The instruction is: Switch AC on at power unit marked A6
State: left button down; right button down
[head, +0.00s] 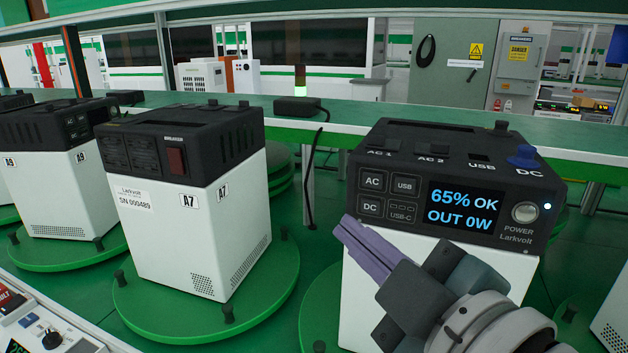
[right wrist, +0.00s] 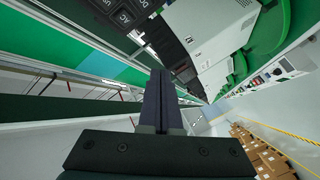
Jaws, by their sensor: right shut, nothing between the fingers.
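A white power unit with a black top (head: 480,140) stands at the right. Its screen (head: 463,208) reads "65% OK, OUT 0W". The AC button (head: 374,181) is at the upper left of its front panel, above the DC button (head: 371,206). No A6 mark shows on it; my right arm hides much of its lower front. My right gripper (head: 350,228) is shut and empty, its fingertips in front of the panel's lower left corner, below the AC button. I cannot tell whether they touch. The shut fingers also show in the right wrist view (right wrist: 157,76). My left gripper is not in view.
A unit marked A7 (head: 190,235) stands on a green turntable (head: 250,300) with short black pegs. A unit marked A9 (head: 60,195) stands further left. A green bench (head: 350,112) runs behind. A control panel (head: 40,325) is at the lower left.

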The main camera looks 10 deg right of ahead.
aim_at(373, 180)
jog(key=shift+w+d+b, duration=0.5)
jog(key=shift+w+d, duration=0.3)
jog(key=shift+w, duration=0.35)
jog(key=shift+w+d+b, duration=0.45)
jog(key=shift+w+d, duration=0.3)
jog(key=shift+w, duration=0.45)
jog(key=shift+w+d+b, duration=0.5)
jog(key=shift+w+d, duration=0.3)
jog(key=shift+w, duration=0.35)
jog(key=shift+w+d, duration=0.25)
jog(key=shift+w, duration=0.1)
